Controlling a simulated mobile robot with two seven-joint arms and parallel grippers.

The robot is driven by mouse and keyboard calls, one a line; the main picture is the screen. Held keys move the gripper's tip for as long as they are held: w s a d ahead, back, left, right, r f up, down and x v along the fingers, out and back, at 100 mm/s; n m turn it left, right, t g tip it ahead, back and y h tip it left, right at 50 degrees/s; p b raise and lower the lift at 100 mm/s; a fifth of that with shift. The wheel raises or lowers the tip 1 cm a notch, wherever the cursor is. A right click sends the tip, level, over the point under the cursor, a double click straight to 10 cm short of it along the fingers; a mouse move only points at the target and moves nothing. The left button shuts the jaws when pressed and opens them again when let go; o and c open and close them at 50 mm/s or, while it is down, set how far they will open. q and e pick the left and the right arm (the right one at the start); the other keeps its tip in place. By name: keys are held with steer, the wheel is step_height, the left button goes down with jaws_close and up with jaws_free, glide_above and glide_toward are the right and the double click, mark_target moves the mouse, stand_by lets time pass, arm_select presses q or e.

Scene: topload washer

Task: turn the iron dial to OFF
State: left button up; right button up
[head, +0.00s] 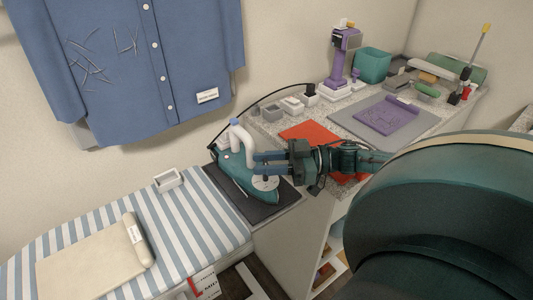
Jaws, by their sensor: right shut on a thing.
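The iron (232,172) is teal with a white handle (241,137) and rests on a dark pad (255,208) at the end of the ironing board. A pale round dial (265,183) shows on its right side. My right gripper (258,164) comes in from the right and is shut on the dial, its blue fingers partly covering it. The dial's markings are too small to read, so its setting cannot be told. My left gripper is not in view.
The striped ironing board (205,220) holds a cream cloth roll and a small white tray (168,181). A counter behind has a red mat (305,131), a grey mat with purple cloth (390,115), and a teal bin (372,65). A blue shirt (120,60) hangs on the wall.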

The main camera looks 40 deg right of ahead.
mark_target(266, 163)
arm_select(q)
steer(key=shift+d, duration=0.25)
arm_select(e)
steer(key=shift+n+g+y, duration=0.4)
steer(key=shift+g, duration=0.1)
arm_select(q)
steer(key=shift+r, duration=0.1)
arm_select(e)
steer(key=o, duration=1)
steer(key=shift+r, duration=0.45)
step_height(266, 163, up, 8)
steer(key=p, duration=0.3)
steer(key=shift+f, duration=0.15)
steer(key=shift+r+p, duration=0.45)
steer(key=shift+r, duration=0.15)
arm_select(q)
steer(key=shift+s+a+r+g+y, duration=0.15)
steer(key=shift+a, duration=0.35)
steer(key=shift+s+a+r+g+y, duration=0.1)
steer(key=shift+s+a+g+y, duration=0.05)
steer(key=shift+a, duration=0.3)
arm_select(e)
steer(key=shift+r, duration=0.1)
steer(key=shift+c, duration=0.4)
